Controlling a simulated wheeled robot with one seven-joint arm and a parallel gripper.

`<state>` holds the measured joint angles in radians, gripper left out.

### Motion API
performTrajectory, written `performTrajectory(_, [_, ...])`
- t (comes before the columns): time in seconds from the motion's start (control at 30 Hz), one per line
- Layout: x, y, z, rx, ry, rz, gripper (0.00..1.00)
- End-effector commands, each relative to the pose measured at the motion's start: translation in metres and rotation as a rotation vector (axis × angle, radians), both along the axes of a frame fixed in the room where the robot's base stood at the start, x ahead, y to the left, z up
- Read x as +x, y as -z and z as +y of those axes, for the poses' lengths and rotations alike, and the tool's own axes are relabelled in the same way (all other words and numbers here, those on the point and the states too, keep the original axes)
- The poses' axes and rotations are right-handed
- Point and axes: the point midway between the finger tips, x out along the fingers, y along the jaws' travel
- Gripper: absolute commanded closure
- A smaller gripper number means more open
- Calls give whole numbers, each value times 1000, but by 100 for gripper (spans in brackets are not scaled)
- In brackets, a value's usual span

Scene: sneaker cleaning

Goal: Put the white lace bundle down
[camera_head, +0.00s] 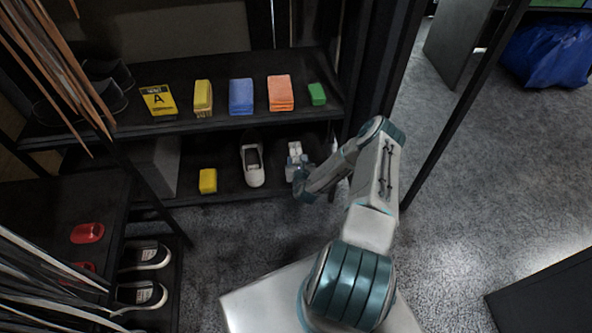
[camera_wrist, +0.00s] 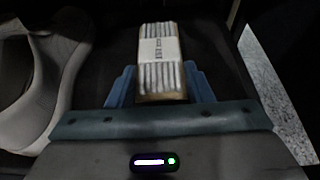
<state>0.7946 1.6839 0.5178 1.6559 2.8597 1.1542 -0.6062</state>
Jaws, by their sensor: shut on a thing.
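The white lace bundle (camera_wrist: 162,78) lies between the two blue fingers of my gripper (camera_wrist: 160,85) in the wrist view. It is a set of parallel white strands with a paper band around the middle. My gripper is shut on its near part. In the head view the bundle (camera_head: 294,150) shows at the lower shelf, just right of a white sneaker, with my gripper (camera_head: 298,163) at its near end. I cannot tell whether the bundle touches the shelf surface.
The white sneaker (camera_head: 252,165) stands close to the left of the bundle. A yellow block (camera_head: 208,181) lies further left on the lower shelf (camera_head: 228,186). The upper shelf (camera_head: 217,115) above holds several coloured items. A dark post stands to the right.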

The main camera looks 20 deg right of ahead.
Motion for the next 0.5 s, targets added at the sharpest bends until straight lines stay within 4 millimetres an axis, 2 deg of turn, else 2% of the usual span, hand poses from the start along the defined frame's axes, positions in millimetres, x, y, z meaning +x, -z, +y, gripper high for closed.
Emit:
performTrajectory(0.33, [0,41,0,0,0,-1,79])
performTrajectory(0.5, [0,42,-1,-1,1,-2,79])
